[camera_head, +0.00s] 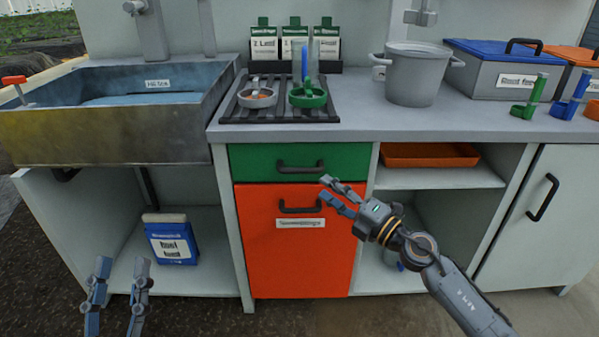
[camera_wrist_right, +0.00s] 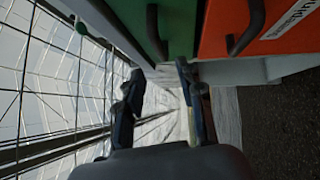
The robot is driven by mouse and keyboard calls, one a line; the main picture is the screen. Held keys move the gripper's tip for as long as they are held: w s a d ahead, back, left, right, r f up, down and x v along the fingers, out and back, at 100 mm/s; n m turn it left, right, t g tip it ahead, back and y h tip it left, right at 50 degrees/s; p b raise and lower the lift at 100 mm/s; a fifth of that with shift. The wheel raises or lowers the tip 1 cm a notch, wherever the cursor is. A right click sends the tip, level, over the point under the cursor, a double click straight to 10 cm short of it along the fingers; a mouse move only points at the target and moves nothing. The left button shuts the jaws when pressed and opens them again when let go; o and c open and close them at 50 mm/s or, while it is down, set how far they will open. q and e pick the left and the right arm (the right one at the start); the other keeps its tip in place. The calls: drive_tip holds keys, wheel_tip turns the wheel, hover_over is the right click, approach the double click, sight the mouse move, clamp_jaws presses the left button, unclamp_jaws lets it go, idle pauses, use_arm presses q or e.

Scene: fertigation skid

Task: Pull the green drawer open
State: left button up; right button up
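The green drawer (camera_head: 265,161) sits under the counter, above an orange-red door, and looks shut. Its dark bar handle (camera_head: 301,166) is on its front. My right gripper (camera_head: 325,187) is open, in front of the drawer's lower right part and just below and right of the handle. In the right wrist view the green drawer front (camera_wrist_right: 150,22) and its handle (camera_wrist_right: 157,30) are at the top, beyond the open, empty fingers (camera_wrist_right: 157,80). The fingers do not enclose the handle. My left gripper (camera_head: 119,275) is low at the left, fingers apart and empty.
The orange-red door (camera_head: 290,258) has its own dark handle (camera_head: 300,207), close below the drawer. An orange tray (camera_head: 428,155) lies on the right shelf.

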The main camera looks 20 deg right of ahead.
sight(303, 173)
drive_tip(key=x, duration=0.5)
drive_tip(key=shift+w, duration=0.15)
drive_tip(key=x, duration=0.3)
drive_tip(key=shift+w+a, duration=0.1)
drive_tip(key=shift+w, duration=0.1)
drive_tip(key=shift+w+a+r+b, duration=0.1)
drive_tip(key=shift+w+a+b, duration=0.15)
drive_tip(key=shift+w+b, duration=0.1)
use_arm(q)
drive_tip(key=shift+s+r+t, duration=0.6)
drive_tip(key=shift+r, duration=0.25)
use_arm(e)
clamp_jaws()
